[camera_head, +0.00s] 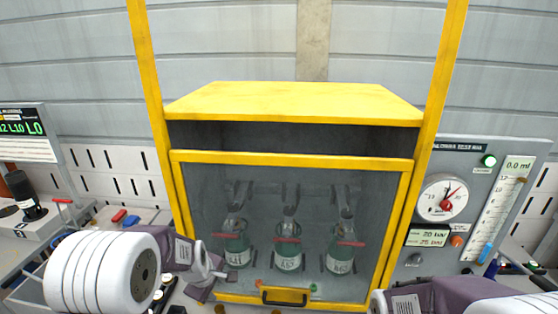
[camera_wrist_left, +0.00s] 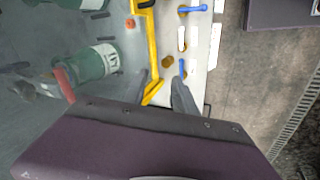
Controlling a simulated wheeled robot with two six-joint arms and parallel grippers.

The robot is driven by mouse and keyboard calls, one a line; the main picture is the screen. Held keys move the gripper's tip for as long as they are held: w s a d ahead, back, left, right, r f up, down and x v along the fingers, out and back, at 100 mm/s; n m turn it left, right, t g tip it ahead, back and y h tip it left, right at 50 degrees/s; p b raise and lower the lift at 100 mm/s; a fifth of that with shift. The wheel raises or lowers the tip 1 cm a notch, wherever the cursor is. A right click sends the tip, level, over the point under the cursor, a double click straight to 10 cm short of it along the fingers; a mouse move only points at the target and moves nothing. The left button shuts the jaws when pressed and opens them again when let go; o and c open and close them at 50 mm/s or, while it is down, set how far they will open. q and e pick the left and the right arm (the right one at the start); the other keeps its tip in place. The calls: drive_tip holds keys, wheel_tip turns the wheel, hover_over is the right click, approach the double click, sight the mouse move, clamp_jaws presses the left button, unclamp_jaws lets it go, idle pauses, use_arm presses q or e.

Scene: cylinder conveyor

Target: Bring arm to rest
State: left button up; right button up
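My left gripper (camera_head: 215,276) is low in front of the lower left corner of the yellow cabinet in the head view. In the left wrist view its two dark fingers (camera_wrist_left: 162,88) stand apart with nothing held between them; a yellow frame edge shows behind them. My right arm's purple wrist part (camera_head: 430,296) is at the lower right of the head view, and its fingertips cannot be made out. The cabinet's clear door (camera_head: 205,205) is closed, with a black handle (camera_head: 285,297) at its bottom.
Several green bottles, one of them in the middle (camera_head: 288,258), hang or stand behind the door. A grey gauge panel (camera_head: 480,160) stands at the right. A black-topped device (camera_head: 22,190) and a display (camera_head: 25,130) are at the left. Yellow posts (camera_head: 145,60) flank the cabinet.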

use_arm(q)
drive_tip(key=s+m+g, duration=0.3)
drive_tip(key=s+m, duration=1)
drive_tip(key=s, duration=0.5)
drive_tip(key=shift+s+d+f, duration=0.4)
drive_tip(key=shift+d, duration=0.05)
idle(5.8)
